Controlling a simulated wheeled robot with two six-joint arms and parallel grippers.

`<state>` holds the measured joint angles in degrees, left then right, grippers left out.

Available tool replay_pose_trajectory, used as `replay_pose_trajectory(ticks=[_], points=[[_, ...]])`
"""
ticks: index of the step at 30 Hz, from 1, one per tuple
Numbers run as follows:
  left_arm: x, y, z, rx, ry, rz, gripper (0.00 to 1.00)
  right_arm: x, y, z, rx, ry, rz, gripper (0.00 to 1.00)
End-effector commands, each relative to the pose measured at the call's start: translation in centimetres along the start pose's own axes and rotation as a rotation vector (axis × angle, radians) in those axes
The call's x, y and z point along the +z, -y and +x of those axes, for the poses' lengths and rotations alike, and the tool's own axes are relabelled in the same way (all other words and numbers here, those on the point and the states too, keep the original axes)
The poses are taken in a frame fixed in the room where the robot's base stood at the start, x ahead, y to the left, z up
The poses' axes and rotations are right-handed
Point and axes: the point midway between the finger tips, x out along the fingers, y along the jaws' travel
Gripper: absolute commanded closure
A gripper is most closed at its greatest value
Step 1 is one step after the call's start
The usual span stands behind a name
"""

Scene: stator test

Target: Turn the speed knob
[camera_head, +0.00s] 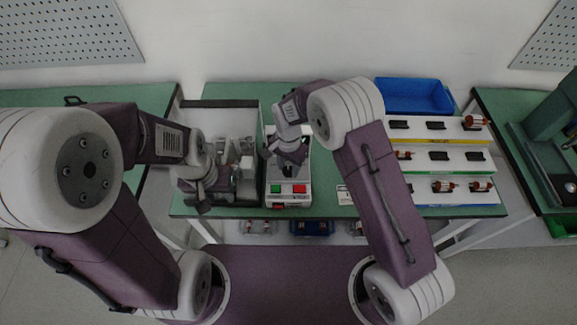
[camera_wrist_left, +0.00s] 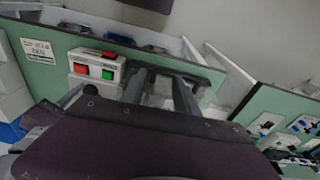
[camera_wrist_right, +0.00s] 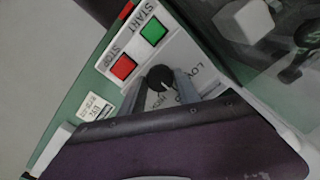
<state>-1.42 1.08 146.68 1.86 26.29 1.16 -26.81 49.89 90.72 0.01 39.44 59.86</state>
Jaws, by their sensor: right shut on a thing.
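The speed knob (camera_wrist_right: 160,78) is a small round black knob with a white pointer line, on the white face of a control box (camera_head: 289,201). LOW is printed beside it in the right wrist view. My right gripper (camera_wrist_right: 165,85) is shut on the knob, one finger on each side. In the head view my right gripper (camera_head: 287,168) is above the box and its wrist hides the knob. My left gripper (camera_head: 203,207) is by the tray left of the box. In the left wrist view my left gripper (camera_wrist_left: 162,78) has its fingers apart, with nothing between them.
A green START button (camera_wrist_right: 154,31) and a red STOP button (camera_wrist_right: 122,67) sit close to the knob. A grey-walled tray (camera_head: 222,103) with white parts stands left of the box. A blue bin (camera_head: 410,95) and racks of rotors (camera_head: 440,155) stand to the right.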

Motion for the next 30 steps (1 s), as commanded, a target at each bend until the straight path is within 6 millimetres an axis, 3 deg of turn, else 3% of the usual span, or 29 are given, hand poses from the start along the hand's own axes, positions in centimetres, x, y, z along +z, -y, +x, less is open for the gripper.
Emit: replay_pose_trajectory(ticks=[14,15,17,26,30], points=[[0.0,0.0,0.0,0.000,0.000,0.000,0.64,-0.1,0.1,-0.1,-0.003,-0.002,0.013,1.00],[0.0,0.0,0.0,0.000,0.000,0.000,0.64,-0.1,0.1,-0.1,-0.003,-0.002,0.012,0.56],[0.0,0.0,0.0,0.000,0.000,0.000,0.64,-0.1,0.1,-0.1,-0.003,-0.002,0.012,0.40],[0.0,0.0,0.0,0.000,0.000,0.000,0.64,0.0,0.1,-0.1,-0.002,-0.001,0.012,0.40],[0.0,0.0,0.4,0.000,0.000,0.000,0.64,-0.1,0.1,-1.8,-0.006,-0.003,0.012,0.40]])
